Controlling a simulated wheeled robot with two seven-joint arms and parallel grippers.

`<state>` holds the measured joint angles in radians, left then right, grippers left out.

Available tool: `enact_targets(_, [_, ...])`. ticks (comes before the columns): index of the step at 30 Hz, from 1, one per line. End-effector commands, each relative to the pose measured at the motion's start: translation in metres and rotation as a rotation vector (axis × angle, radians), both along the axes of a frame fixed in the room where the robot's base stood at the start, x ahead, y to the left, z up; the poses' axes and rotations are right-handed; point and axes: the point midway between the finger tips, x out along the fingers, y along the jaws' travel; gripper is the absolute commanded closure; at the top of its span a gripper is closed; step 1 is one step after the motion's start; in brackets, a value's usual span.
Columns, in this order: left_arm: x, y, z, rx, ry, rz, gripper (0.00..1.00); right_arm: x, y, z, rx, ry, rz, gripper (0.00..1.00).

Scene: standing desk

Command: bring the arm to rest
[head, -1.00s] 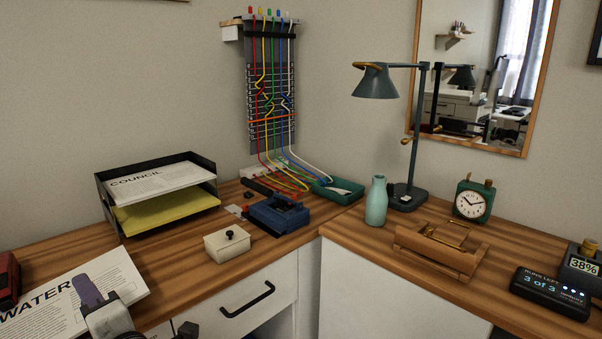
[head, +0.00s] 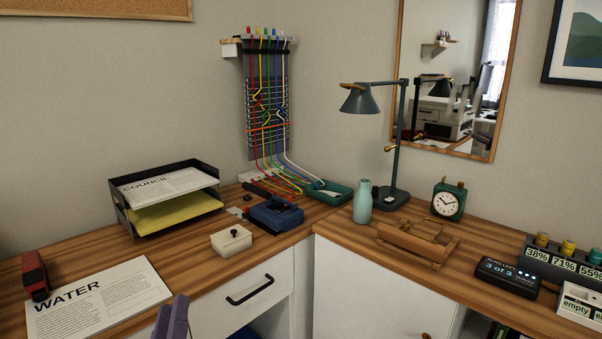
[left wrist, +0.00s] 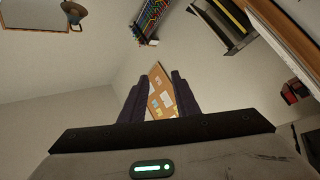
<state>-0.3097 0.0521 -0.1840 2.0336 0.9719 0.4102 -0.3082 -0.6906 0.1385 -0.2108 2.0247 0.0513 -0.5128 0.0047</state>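My left gripper (head: 172,318) shows at the bottom edge of the head view, in front of the white drawer front, with only its purple fingers in frame. In the left wrist view its two dark fingers (left wrist: 158,98) stand apart with nothing between them. The wrist is tilted so that walls and a cork board (left wrist: 160,94) show beyond the fingers. My right gripper is in neither view.
The wooden desk (head: 200,262) carries a WATER paper (head: 95,297), a red stapler-like object (head: 35,275), a paper tray (head: 165,195) and a cream box (head: 231,239). A lamp (head: 362,98), vase (head: 363,203) and clock (head: 448,200) stand at the right.

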Motion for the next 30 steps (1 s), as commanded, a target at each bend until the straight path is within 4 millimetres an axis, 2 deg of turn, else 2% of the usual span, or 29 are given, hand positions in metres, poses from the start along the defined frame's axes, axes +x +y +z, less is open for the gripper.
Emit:
enact_targets(1, [-0.006, -0.026, -0.022, 0.104, 0.101, -0.088, 0.71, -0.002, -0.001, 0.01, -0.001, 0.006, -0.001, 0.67])
enact_targets(3, [-0.019, -0.058, -0.064, 0.24, 0.243, -0.206, 0.71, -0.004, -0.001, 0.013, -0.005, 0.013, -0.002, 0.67])
enact_targets(5, [-0.036, -0.078, -0.102, 0.341, 0.371, -0.292, 0.71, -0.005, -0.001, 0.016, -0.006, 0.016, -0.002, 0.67])
enact_targets(6, [-0.05, -0.087, -0.128, 0.402, 0.459, -0.342, 0.71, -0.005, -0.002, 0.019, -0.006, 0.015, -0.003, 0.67])
enact_targets(9, [-0.09, -0.097, -0.188, 0.535, 0.668, -0.441, 0.71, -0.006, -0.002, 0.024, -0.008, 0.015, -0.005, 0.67])
enact_targets(13, [-0.14, -0.093, -0.243, 0.659, 0.889, -0.512, 0.71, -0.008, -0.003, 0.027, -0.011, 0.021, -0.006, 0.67])
enact_targets(16, [-0.167, -0.085, -0.268, 0.72, 1.0, -0.536, 0.71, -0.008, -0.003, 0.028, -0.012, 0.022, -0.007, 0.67])
enact_targets(19, [-0.181, -0.079, -0.28, 0.749, 1.058, -0.546, 0.71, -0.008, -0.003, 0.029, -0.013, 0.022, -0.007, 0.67])
enact_targets(30, [-0.184, -0.078, -0.283, 0.758, 1.072, -0.547, 0.71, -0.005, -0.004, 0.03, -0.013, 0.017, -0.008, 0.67])
